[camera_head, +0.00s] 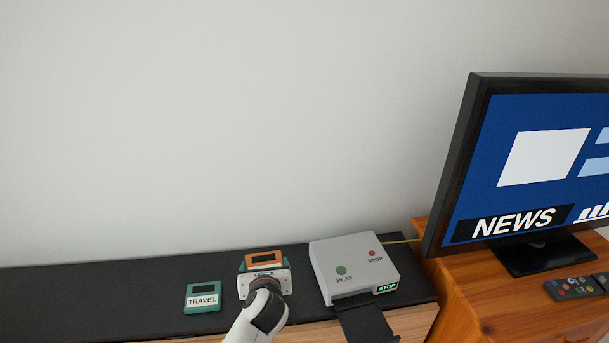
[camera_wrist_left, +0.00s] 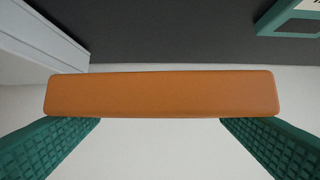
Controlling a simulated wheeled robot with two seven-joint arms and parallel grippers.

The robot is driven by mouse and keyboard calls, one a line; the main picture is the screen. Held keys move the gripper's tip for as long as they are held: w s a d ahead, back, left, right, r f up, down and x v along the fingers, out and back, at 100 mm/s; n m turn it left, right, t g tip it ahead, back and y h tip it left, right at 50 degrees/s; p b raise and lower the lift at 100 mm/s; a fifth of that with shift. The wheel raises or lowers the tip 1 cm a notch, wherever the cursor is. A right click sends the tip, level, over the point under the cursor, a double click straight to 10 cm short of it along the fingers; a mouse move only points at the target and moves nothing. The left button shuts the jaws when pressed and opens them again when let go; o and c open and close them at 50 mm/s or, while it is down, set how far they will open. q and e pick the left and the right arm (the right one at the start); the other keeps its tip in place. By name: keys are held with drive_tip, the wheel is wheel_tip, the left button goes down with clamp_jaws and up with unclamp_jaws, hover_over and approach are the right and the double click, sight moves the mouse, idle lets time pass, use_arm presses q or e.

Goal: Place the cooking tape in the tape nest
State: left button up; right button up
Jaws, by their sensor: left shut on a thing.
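An orange tape (camera_head: 264,259) with a dark window is held up in my left gripper (camera_head: 265,265), over the black top of the cabinet. In the left wrist view the orange tape (camera_wrist_left: 160,93) spans the gap between the two green ridged fingers, and the gripper is shut on it. Its label does not show, so I cannot read whether it is the cooking tape. A grey player box (camera_head: 352,262) with PLAY and STOP buttons stands to the right of the gripper. A dark tray (camera_head: 366,322) sticks out of its front; I cannot tell whether this is the tape nest.
A teal tape labelled TRAVEL (camera_head: 202,297) lies on the black cabinet top (camera_head: 100,297) left of the gripper. A television (camera_head: 540,160) and a remote (camera_head: 574,288) stand on the wooden cabinet at the right. The far left of the black top is clear.

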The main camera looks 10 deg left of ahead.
use_arm(q)
drive_tip(key=shift+a+r, duration=0.25)
drive_tip(key=shift+r, duration=0.15)
drive_tip(key=s+a+r+m+h, duration=0.2)
drive_tip(key=s+r+m+h, duration=0.1)
drive_tip(key=s+r, duration=0.8)
drive_tip(key=s, duration=0.2)
drive_tip(key=shift+s+r+h, duration=0.3)
drive_tip(key=shift+d, duration=0.1)
